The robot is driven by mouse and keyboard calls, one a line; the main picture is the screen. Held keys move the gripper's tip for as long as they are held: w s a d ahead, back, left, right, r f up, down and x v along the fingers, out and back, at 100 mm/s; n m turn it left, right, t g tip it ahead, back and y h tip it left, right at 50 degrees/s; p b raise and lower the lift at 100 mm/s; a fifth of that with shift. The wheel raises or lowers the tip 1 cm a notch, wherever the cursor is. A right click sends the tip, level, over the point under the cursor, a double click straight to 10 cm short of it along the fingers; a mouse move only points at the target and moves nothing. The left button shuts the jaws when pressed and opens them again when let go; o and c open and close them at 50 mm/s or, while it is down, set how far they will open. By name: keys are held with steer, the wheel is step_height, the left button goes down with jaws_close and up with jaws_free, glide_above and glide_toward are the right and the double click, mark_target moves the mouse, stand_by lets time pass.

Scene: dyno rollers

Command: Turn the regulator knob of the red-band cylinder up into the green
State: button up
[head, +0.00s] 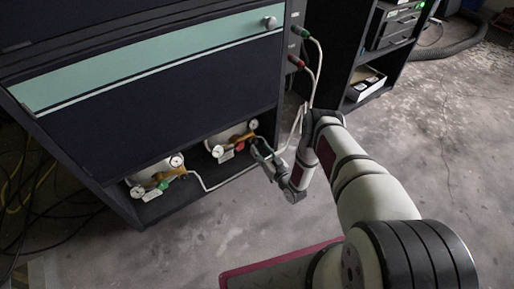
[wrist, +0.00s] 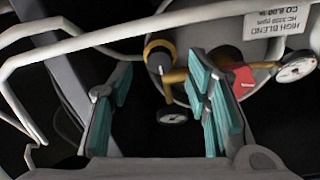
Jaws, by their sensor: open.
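In the head view, two pale cylinders with brass regulators lie in the bottom shelf bay. The right cylinder (head: 232,134) has a red piece (head: 239,146) and two dials; the left one (head: 155,171) has a green piece (head: 163,185). My gripper (head: 261,149) is at the right regulator. In the wrist view, its teal-padded fingers (wrist: 160,78) are open. A dark round knob with a yellow rim (wrist: 158,57) shows between and beyond the fingertips; contact cannot be told. A small dial (wrist: 173,115) hangs below, and another dial (wrist: 296,67) is at right. Their needles are too small to read.
A pale hose (wrist: 100,40) crosses above my left finger. The dark cabinet (head: 150,90) overhangs the shelf bay. Hoses (head: 312,75) hang at its right side. A second rack (head: 365,75) stands behind; the floor (head: 450,150) at right is clear.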

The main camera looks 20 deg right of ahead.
mark_target(256, 143)
steer(key=shift+b+x, duration=0.5)
steer(key=shift+x, duration=1.25)
jaws_close()
steer(key=shift+m, duration=0.4)
steer(key=m, duration=1)
steer(key=shift+r+m+g, duration=0.1)
steer(key=shift+m+g, duration=0.2)
steer(key=shift+m, duration=0.1)
